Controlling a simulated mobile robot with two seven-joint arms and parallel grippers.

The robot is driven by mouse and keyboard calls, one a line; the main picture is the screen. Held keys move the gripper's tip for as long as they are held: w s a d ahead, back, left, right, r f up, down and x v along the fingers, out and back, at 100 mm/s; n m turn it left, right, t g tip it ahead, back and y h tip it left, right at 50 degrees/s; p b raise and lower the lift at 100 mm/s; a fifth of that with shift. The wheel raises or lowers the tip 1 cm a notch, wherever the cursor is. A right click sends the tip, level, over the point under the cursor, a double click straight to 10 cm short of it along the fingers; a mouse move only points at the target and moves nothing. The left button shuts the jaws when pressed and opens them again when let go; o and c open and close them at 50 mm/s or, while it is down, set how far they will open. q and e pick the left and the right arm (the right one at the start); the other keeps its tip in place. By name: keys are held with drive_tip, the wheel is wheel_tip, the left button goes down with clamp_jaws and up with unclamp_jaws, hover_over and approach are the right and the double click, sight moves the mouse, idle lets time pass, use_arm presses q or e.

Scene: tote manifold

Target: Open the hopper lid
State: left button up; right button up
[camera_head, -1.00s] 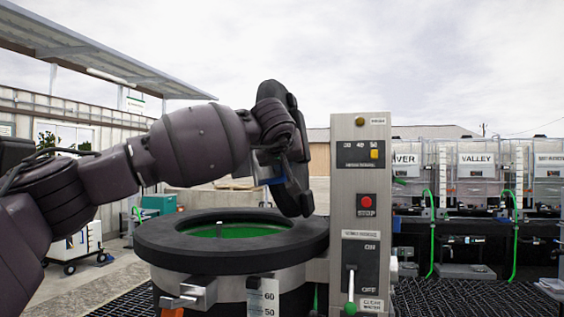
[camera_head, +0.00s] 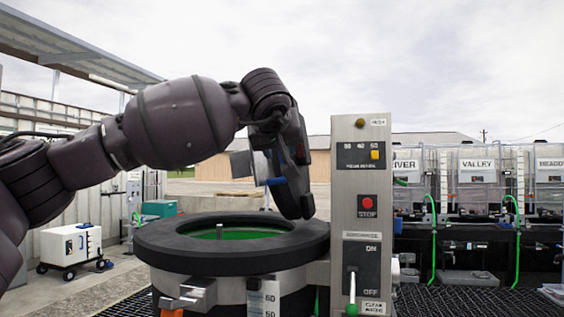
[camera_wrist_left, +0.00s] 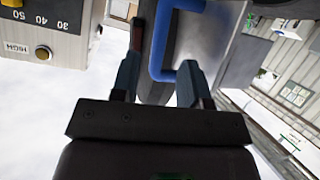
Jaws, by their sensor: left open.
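The hopper (camera_head: 165,249) is a round drum with a thick black rim and green inside, its mouth uncovered. A black disc, apparently the lid (camera_head: 301,203), stands steeply upright over the rim's right side. Its blue handle (camera_head: 277,181) also shows in the left wrist view (camera_wrist_left: 157,45). My left gripper (camera_head: 264,166) is at the lid's left face. In the left wrist view its fingers (camera_wrist_left: 162,60) are apart, with part of the blue handle between them; I cannot tell whether they touch it. My right gripper is out of view.
A grey control panel (camera_head: 347,215) with a red stop button and green-tipped lever stands close right of the hopper. Labelled clear tanks (camera_head: 478,180) line the back right. A white wheeled cart (camera_head: 70,246) stands at the left. Dark grating lies underfoot.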

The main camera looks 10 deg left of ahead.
use_arm(q)
drive_tip(key=v, duration=0.3)
drive_tip(key=shift+s+r, duration=0.15)
drive_tip(key=shift+s, duration=0.2)
